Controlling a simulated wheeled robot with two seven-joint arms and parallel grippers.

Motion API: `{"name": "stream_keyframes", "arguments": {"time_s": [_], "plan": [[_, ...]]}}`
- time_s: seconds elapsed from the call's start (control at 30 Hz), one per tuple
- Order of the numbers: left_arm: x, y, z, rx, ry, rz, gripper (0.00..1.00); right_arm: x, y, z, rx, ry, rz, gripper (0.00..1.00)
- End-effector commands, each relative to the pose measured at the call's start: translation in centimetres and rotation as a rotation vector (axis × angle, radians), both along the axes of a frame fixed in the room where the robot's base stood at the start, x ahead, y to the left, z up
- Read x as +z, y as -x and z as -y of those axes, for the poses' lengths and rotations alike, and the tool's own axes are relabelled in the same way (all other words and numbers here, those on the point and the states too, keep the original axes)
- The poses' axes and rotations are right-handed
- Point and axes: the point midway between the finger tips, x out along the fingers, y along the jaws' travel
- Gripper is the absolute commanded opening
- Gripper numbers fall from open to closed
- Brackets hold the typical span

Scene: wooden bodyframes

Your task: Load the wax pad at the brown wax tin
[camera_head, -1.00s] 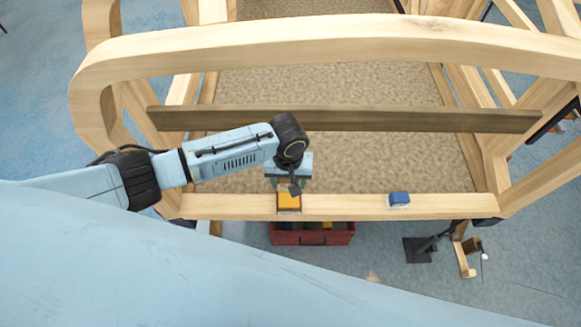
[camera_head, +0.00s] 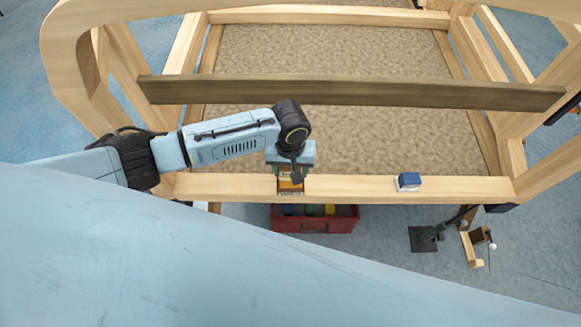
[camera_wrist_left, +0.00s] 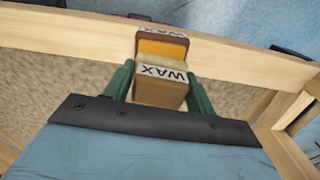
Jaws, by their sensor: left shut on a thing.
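My left gripper (camera_head: 290,172) is above the front wooden rail. In the left wrist view its green fingers (camera_wrist_left: 162,88) are shut on the wax pad (camera_wrist_left: 160,94), a brown block with a white "WAX" label and a cream layer on its far side. The brown wax tin (camera_wrist_left: 161,46), with orange wax inside and its own "WAX" label, is just beyond the pad on the rail. In the head view the tin (camera_head: 291,188) is partly hidden by the gripper. I cannot tell whether pad and tin touch. My right gripper is not in view.
A blue block (camera_head: 408,181) sits on the front rail (camera_head: 350,189) to the right. A red bin (camera_head: 313,225) with coloured things stands below the rail. A dark wooden bar (camera_head: 350,93) crosses behind the gripper. A dark stand (camera_head: 424,238) is on the floor at right.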

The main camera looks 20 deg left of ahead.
Motion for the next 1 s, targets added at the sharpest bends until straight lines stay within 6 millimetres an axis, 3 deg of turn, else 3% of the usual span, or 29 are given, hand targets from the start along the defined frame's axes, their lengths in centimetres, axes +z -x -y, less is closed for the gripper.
{"name": "stream_keyframes", "arguments": {"time_s": [1.0], "plan": [[-0.53, 0.0, 0.04, -0.001, 0.001, 0.0, 0.37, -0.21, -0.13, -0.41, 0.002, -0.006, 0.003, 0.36]]}}
